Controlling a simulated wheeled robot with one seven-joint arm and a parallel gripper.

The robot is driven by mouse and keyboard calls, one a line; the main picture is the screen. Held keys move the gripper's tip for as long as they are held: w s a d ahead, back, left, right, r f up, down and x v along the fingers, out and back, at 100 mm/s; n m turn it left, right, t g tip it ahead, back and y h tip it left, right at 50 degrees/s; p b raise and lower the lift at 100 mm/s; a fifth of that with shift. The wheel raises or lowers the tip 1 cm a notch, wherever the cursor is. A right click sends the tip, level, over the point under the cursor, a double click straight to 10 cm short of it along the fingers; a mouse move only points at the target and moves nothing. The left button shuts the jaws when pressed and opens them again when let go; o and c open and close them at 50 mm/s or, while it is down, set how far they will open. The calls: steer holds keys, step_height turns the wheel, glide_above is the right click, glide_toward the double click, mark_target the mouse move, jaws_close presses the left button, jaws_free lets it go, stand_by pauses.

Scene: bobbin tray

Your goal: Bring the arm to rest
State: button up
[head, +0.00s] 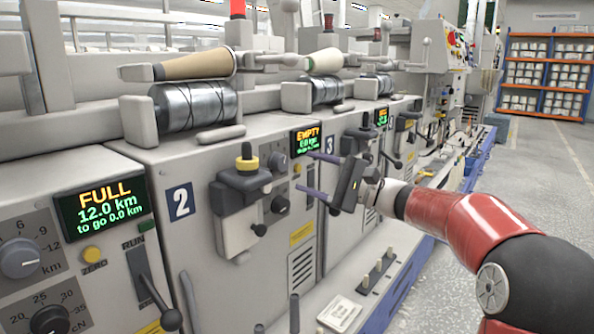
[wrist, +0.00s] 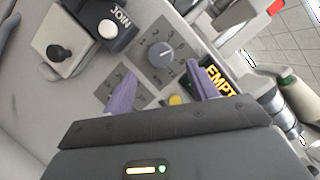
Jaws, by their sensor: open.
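My gripper (head: 318,174) is in front of the machine panel, to the right of the unit marked 2. Its two purple fingers are apart, with nothing between them. In the wrist view my gripper (wrist: 160,92) also shows open and empty. Its fingers point at a panel with a dial (wrist: 163,54), a yellow button (wrist: 175,100) and a lit display reading EMPTY (wrist: 218,78), which is partly cut off by a finger. My arm reaches in from the right and is bent, not folded in.
The machine row (head: 160,240) runs along the left, with bobbins such as a tan cone (head: 195,66) on top. A display reads FULL (head: 103,206). A low ledge with pegs (head: 378,270) lies below my gripper.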

steer(key=shift+v, duration=1.15)
steer(key=s+a+f+n+g+h+p, duration=0.1)
steer(key=s+a+f+n+g+h, duration=0.1)
steer(key=s+f+h, duration=0.5)
steer(key=s+a+f+n+g+h, duration=0.1)
steer(key=s+a+f+n+h, duration=0.15)
steer(key=s, duration=0.75)
steer(key=s+d+f+n+t+h, duration=0.1)
steer(key=s+d+f+n+h, duration=0.1)
steer(key=s+d+f+h, duration=0.2)
steer(key=s+d+f+n+t+h+p, duration=0.1)
steer(key=s+d+f+n+h, duration=0.2)
steer(key=s+d, duration=0.7)
steer(key=shift+s+d+f+h, duration=0.35)
steer(key=shift+s+f+h, duration=0.35)
steer(key=shift+s+h, duration=0.55)
